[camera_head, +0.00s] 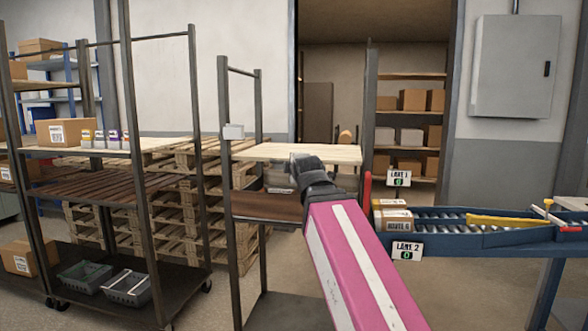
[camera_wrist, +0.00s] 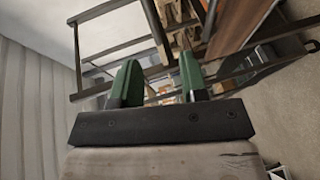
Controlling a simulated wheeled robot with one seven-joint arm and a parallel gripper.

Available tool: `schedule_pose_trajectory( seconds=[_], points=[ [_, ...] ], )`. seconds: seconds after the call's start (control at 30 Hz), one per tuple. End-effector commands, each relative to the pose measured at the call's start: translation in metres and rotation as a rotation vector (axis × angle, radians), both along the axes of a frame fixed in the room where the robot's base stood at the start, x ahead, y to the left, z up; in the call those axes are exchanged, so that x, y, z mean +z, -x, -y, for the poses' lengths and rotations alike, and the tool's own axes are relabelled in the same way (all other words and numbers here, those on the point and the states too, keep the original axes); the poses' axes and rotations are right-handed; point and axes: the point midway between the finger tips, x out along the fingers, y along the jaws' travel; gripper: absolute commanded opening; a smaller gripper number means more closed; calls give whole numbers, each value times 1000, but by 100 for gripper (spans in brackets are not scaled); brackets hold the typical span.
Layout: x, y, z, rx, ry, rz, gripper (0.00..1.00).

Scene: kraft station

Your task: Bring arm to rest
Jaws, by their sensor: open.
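My arm, with a pink and white link, reaches forward in the head view toward a metal rack with a pale wooden shelf (camera_head: 300,153). The arm's dark end overlaps the rack and hides part of it. In the wrist view my gripper (camera_wrist: 158,85) shows two green fingers spread well apart, with nothing held between them. The fingertips point toward dark metal rack bars, and I cannot tell how far away these are.
A rolling rack at the left holds a cardboard box (camera_head: 67,132) and grey baskets (camera_head: 126,287). Stacked pallets (camera_head: 185,200) stand behind it. A blue roller conveyor (camera_head: 480,238) with boxes (camera_head: 392,215) and lane signs (camera_head: 407,250) lies at the right. Some floor shows between rack and conveyor.

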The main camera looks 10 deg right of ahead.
Motion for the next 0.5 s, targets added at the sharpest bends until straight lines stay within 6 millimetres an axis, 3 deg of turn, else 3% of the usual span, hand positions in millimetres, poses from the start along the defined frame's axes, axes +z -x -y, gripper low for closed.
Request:
schedule_pose_trajectory(
  seconds=[0.27, 0.37, 0.5],
  points=[
    [-3, -2, 0, -3, -6, -9, 40],
    [-20, -5, 3, -14, -37, -47, 40],
    [-67, -12, 10, -56, -131, -159, 40]
  ],
)
